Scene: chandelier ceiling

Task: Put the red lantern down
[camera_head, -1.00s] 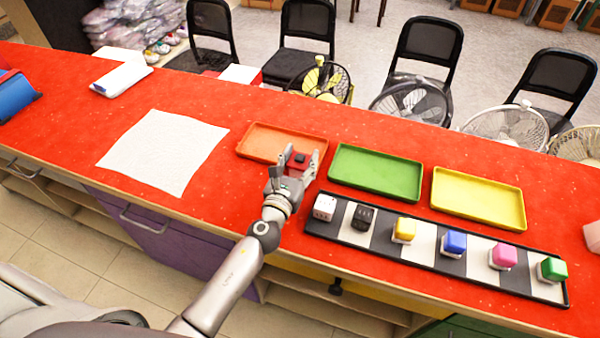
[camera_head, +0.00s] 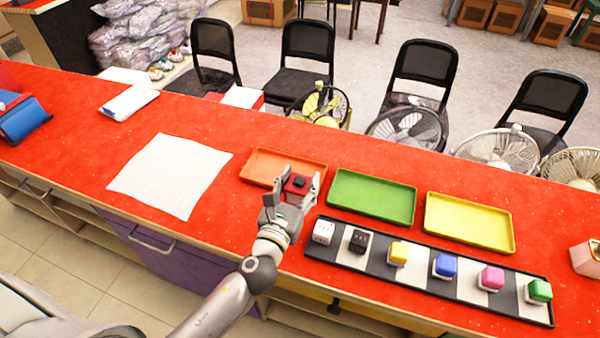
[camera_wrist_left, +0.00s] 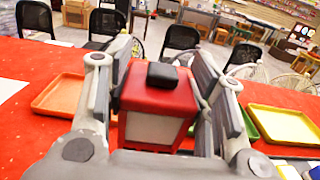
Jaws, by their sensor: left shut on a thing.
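The red lantern (camera_head: 297,184) is a small block with a red top, a black cap and pale sides. It fills the middle of the left wrist view (camera_wrist_left: 160,98), upright between the fingers. My left gripper (camera_head: 293,190) is shut on it, with one finger on each side. In the head view it is at the near right corner of the orange tray (camera_head: 258,171); I cannot tell its height above the counter. My right gripper is not in view.
A green tray (camera_head: 371,199) and a yellow tray (camera_head: 468,226) lie to the right. A striped strip (camera_head: 420,274) holds several coloured blocks in front. A white cloth (camera_head: 150,185) lies on the left of the red counter (camera_head: 80,135). Fans and chairs stand beyond.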

